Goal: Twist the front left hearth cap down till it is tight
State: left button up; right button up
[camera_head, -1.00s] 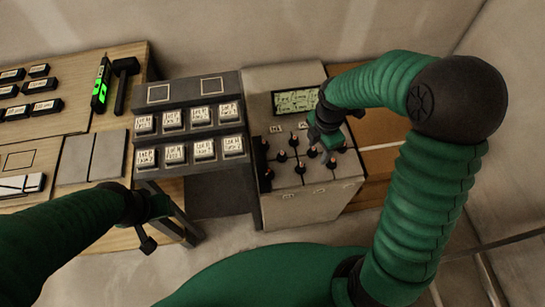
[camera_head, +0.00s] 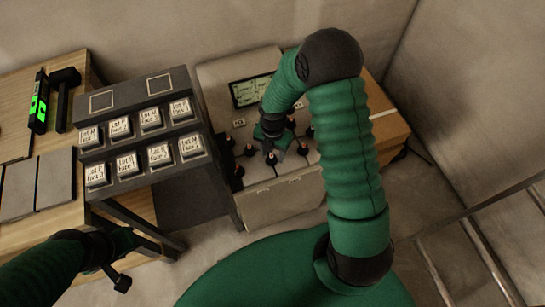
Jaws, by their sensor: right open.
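A pale box (camera_head: 285,205) with a tiled top stands at the centre in the head view. Several dark caps with reddish tips stand on its top. One cap (camera_head: 271,158) is just below my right gripper (camera_head: 273,147), close to the front edge. Another cap (camera_head: 250,150) stands to its left. I cannot tell for sure which is the front left hearth cap, nor how tight any is. My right gripper is open, pointing down among the caps; contact is not clear. My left gripper (camera_head: 126,240) is at the lower left, away from the box; its jaws are unclear.
A dark sloped rack (camera_head: 130,95) with several labelled blocks stands left of the box. A cardboard box (camera_head: 390,130) is behind right. A screen (camera_head: 250,91) is behind the caps.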

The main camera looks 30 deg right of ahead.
jog(key=shift+a+f, duration=0.1)
jog(key=shift+f, duration=0.55)
jog(key=shift+a+f, duration=0.15)
jog(key=shift+a, duration=0.15)
jog(key=shift+d, duration=0.2)
jog(key=c, duration=0.7)
pick_arm(q)
jog(key=shift+a+f, duration=0.25)
jog(key=shift+f, duration=0.05)
pick_arm(e)
grip_shut()
pick_arm(q)
jog(key=shift+r, duration=0.2)
